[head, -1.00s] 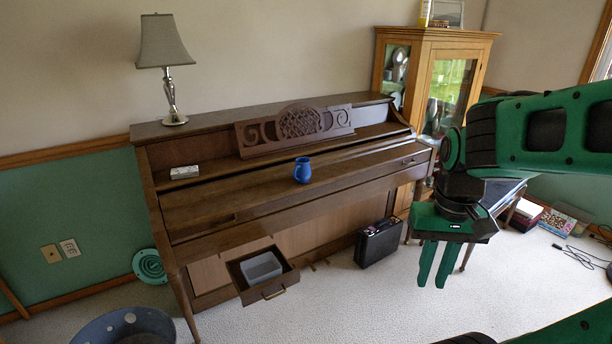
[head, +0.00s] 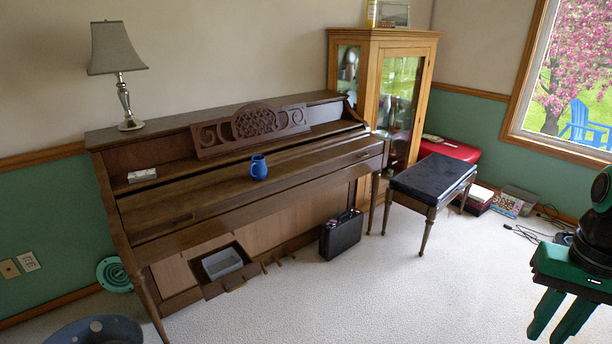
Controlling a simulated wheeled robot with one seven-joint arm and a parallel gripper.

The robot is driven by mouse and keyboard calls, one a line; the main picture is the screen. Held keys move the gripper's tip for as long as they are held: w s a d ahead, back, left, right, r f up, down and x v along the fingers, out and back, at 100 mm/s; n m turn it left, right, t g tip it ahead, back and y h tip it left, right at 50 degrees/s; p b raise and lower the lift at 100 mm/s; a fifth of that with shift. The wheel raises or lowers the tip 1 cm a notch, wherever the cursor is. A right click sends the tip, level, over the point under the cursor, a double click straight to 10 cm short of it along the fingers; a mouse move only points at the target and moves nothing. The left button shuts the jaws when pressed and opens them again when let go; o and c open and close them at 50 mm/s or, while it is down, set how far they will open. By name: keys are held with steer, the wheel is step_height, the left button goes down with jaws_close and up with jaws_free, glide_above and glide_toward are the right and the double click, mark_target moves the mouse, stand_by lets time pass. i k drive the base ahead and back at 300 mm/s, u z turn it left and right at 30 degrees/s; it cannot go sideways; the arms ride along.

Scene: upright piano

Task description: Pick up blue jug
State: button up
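The blue jug (head: 259,167) stands upright on the closed wooden lid of the upright piano (head: 190,204), near the middle of its length. Its handle is on the left side. My gripper (head: 550,335) is at the lower right edge of the head view, far from the jug, over the carpet. Its two green fingers point down with a narrow gap between them and hold nothing that I can see. The finger ends run close to the bottom of the picture.
A piano bench (head: 432,180) stands right of the piano. A black case (head: 341,236) sits on the floor before it. An open drawer with a grey bin (head: 222,263) is low at the piano's front. A lamp (head: 122,75) stands on top. Carpet in front is clear.

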mark_target(258, 170)
steer(key=z, duration=0.55)
steer(key=k, duration=0.7)
steer(key=z, duration=0.45)
steer(key=i, duration=0.85)
steer(key=u, duration=0.9)
steer(key=i, duration=1.4)
steer(key=u, duration=0.6)
steer(key=i, duration=0.6)
steer(key=u, duration=0.15)
